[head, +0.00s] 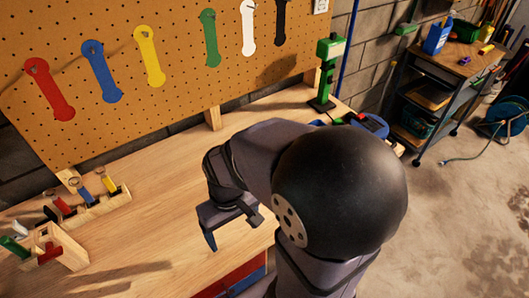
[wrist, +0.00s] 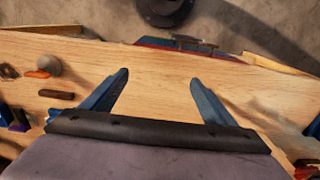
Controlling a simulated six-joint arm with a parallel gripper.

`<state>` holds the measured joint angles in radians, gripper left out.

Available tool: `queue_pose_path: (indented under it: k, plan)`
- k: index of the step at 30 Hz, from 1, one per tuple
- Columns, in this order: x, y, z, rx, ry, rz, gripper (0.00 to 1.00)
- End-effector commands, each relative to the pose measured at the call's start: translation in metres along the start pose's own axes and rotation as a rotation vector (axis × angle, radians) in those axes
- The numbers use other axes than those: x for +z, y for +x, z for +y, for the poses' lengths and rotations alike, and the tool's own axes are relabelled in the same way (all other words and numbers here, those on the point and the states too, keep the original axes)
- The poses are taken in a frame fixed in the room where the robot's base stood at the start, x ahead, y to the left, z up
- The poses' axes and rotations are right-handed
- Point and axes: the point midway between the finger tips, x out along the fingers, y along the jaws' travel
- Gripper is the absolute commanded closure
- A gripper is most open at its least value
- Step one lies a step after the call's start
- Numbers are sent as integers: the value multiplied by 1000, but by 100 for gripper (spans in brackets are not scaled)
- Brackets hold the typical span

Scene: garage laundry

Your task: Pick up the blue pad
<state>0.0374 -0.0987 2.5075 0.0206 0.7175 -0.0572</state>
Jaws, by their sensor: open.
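I cannot tell for sure which thing is the blue pad. A rounded blue object (head: 370,124) lies at the bench's far right end in the head view, partly hidden behind my arm. A blue flat shape (head: 101,70) hangs on the pegboard. In the wrist view a small blue piece (wrist: 17,119) shows at the left edge. My gripper (head: 228,220) is over the middle of the wooden bench (head: 165,190), pointing down. In the wrist view my gripper (wrist: 159,78) has its two blue fingers wide apart, with only bare wood between them.
Small wooden racks (head: 95,208) with coloured pieces stand at the bench's left. A green upright tool (head: 327,70) stands at the back right. The pegboard (head: 180,70) rises behind. A dark cart (head: 440,85) stands beyond the bench. The middle of the bench is clear.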

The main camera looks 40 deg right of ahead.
Motion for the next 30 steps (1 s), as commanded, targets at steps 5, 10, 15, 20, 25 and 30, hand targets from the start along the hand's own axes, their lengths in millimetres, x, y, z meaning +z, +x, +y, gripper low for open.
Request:
queue_pose_path:
  k: [5, 10, 15, 20, 25, 30]
  plan:
    - [-59, 9, 31, -34, 17, 58, 20]
    - [-129, 21, 96, -56, 26, 154, 20]
    - [-179, 34, 179, -44, 22, 258, 20]
    - [-200, 43, 246, -15, 15, 331, 20]
    - [-207, 47, 282, 8, 6, 370, 20]
    - [-209, 46, 289, 14, 2, 378, 20]
